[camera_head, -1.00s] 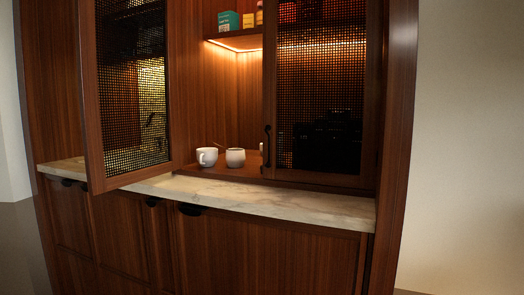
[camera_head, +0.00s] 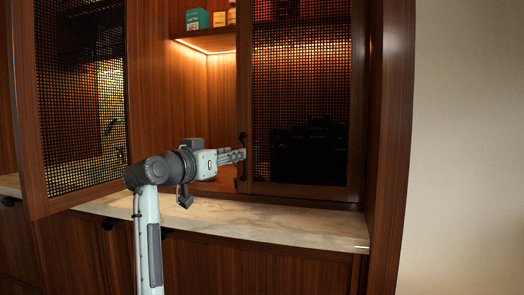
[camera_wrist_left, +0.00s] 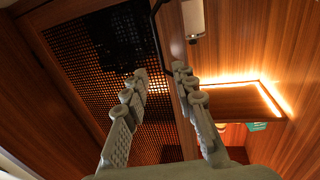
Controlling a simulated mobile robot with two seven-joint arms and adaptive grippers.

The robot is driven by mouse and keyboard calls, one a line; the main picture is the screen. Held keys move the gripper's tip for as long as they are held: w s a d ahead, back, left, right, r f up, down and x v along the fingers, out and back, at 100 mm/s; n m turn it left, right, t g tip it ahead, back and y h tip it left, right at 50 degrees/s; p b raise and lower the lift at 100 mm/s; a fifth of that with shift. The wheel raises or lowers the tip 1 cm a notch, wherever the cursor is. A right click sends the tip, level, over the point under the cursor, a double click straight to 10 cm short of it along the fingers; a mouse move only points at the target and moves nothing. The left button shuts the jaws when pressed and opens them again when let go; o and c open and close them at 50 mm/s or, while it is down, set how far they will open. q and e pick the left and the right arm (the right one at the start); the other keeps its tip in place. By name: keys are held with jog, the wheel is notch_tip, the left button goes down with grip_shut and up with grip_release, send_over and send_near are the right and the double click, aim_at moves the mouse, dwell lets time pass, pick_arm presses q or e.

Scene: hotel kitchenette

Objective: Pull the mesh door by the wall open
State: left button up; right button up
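The mesh door by the wall (camera_head: 300,110) is a wooden frame with dark mesh, and it looks shut. Its black handle (camera_head: 242,150) stands upright on the door's left edge. My left gripper (camera_head: 241,155) is at this handle, pointing right across it. In the left wrist view my gripper (camera_wrist_left: 160,72) has its two fingers apart, with the mesh door (camera_wrist_left: 75,50) behind them. The dark handle (camera_wrist_left: 155,18) shows just past the fingertips; whether they touch it, I cannot tell. My right gripper is out of view.
Another mesh door (camera_head: 82,100) stands open at the left. A marble counter (camera_head: 290,222) runs below. A lit shelf (camera_head: 212,40) holds a green box (camera_head: 197,19) and other packages. A plain wall (camera_head: 460,140) borders the cabinet on the right.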

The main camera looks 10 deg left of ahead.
pick_arm(q)
send_over(245, 174)
jog(key=shift+w+a+p, duration=0.1)
jog(key=shift+w+p, duration=0.1)
jog(key=shift+p, duration=0.2)
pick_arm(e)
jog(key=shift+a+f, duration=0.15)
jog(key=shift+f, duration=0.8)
pick_arm(q)
grip_shut()
